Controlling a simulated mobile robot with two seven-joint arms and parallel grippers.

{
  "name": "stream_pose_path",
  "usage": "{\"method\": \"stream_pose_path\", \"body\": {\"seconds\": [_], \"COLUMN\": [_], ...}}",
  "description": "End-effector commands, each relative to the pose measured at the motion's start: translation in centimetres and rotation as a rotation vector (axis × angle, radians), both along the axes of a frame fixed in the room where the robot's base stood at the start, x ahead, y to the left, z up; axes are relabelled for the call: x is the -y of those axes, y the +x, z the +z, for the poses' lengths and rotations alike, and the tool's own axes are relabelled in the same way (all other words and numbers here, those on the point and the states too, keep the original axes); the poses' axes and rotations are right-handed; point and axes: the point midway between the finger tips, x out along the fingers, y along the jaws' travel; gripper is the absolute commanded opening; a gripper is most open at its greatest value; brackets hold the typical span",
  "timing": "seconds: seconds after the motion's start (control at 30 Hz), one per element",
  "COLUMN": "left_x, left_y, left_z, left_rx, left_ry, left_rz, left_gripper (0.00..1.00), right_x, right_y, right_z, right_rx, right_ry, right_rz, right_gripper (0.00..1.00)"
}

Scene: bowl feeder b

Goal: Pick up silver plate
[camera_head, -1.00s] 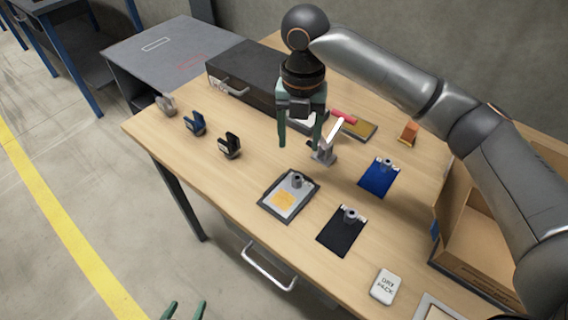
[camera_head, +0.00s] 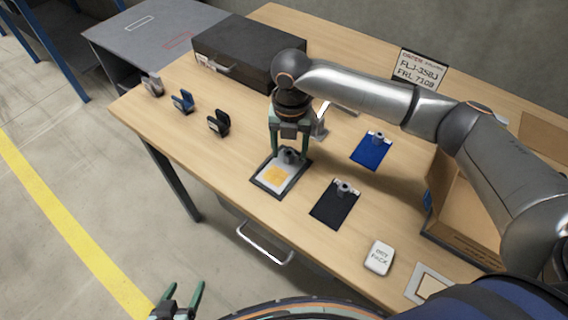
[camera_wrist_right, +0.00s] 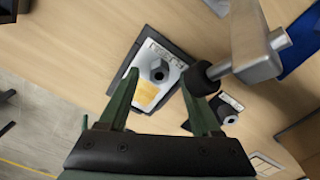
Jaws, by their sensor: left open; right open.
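The silver plate (camera_head: 266,178) lies flat on the wooden table, with a dark border, a yellow patch and a grey knob (camera_head: 289,156). It also shows in the right wrist view (camera_wrist_right: 168,56), with the knob upright between the finger lines. My right gripper (camera_head: 292,156) is open just above the plate's far end, fingers pointing down. I cannot tell whether the fingers touch anything. My left gripper (camera_head: 182,297) is open and empty, low in the picture, off the table.
A metal lever fixture (camera_wrist_right: 256,45) with a black tip stands close to my right fingers. A black plate (camera_head: 331,207) and a blue plate (camera_head: 368,153) lie to the right. A cardboard box (camera_head: 462,210) stands further right. A dark case (camera_head: 245,50) is at the back.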

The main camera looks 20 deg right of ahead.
Motion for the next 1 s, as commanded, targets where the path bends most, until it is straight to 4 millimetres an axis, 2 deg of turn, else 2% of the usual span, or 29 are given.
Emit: {"method": "stream_pose_path", "body": {"seconds": [0.27, 0.87, 1.0], "left_x": [0.00, -0.03, -0.02], "left_y": [0.11, 0.20, 0.21], "left_z": [0.04, 0.10, 0.11], "left_rx": [0.003, 0.005, 0.005], "left_ry": [-0.001, 0.000, 0.000], "left_rz": [0.000, 0.001, 0.001], "left_gripper": [0.72, 0.72, 0.72], "right_x": [-0.06, -0.07, -0.05], "right_y": [-0.01, -0.01, 0.00], "right_z": [-0.56, -0.50, -0.50], "right_rx": [0.000, 0.001, 0.001], "right_ry": [0.001, 0.001, 0.001], "right_rz": [0.002, 0.002, 0.002], "right_gripper": [0.65, 0.00, 0.00]}}
